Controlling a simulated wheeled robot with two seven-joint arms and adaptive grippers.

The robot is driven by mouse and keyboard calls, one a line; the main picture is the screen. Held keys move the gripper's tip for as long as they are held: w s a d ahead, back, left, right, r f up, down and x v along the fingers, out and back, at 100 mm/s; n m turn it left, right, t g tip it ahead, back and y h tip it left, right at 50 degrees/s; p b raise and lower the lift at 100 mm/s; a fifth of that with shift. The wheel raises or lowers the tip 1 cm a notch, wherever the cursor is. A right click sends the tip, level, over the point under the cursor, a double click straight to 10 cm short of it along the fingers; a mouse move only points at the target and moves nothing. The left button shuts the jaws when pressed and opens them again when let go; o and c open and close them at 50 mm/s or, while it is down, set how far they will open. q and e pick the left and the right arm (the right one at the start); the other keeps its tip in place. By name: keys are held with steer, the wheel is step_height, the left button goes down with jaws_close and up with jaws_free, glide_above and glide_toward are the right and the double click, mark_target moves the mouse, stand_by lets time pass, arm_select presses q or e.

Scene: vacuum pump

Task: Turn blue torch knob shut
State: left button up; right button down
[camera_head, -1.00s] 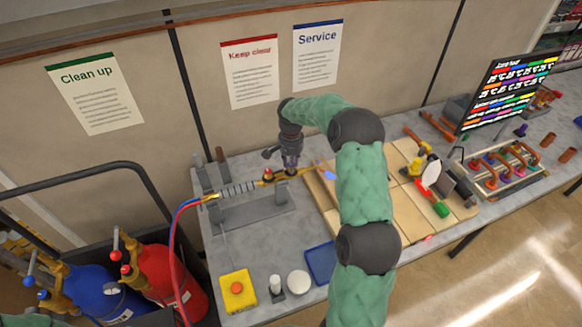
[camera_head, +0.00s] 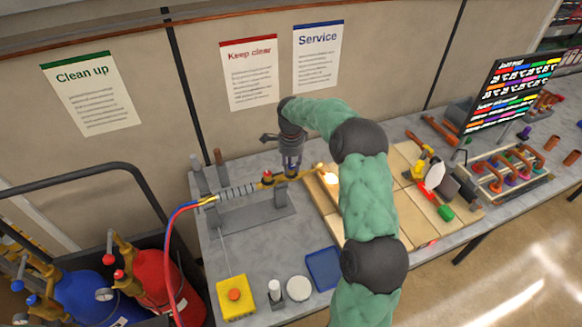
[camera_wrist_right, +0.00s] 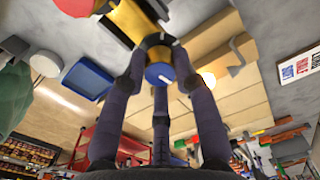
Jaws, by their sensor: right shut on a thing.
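The brass torch (camera_head: 250,186) rests across a grey stand, with hoses at its left end and its tip pointing right. Its red knob (camera_head: 267,175) stands on top and also shows in the right wrist view (camera_wrist_right: 75,6). The blue knob (camera_wrist_right: 160,74) with a white mark sits between my right gripper's three fingers in the wrist view. My right gripper (camera_head: 293,170) comes down from above and is shut on it. In the head view the gripper hides the blue knob. A whitish-yellow glow (camera_head: 329,178) shows beyond the torch tip. My left gripper is not in view.
A yellow box with an orange button (camera_head: 235,295), a white disc (camera_head: 298,288) and a blue tray (camera_head: 323,268) lie in front. Blue (camera_head: 88,296) and red (camera_head: 150,277) gas cylinders stand at left. Wooden boards (camera_head: 415,195) lie right of the torch.

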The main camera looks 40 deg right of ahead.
mark_target(291, 167)
steer(key=shift+m, duration=0.9)
steer(key=c, duration=0.9)
jaws_free()
steer(key=shift+c, duration=0.2)
step_height(291, 167, up, 12)
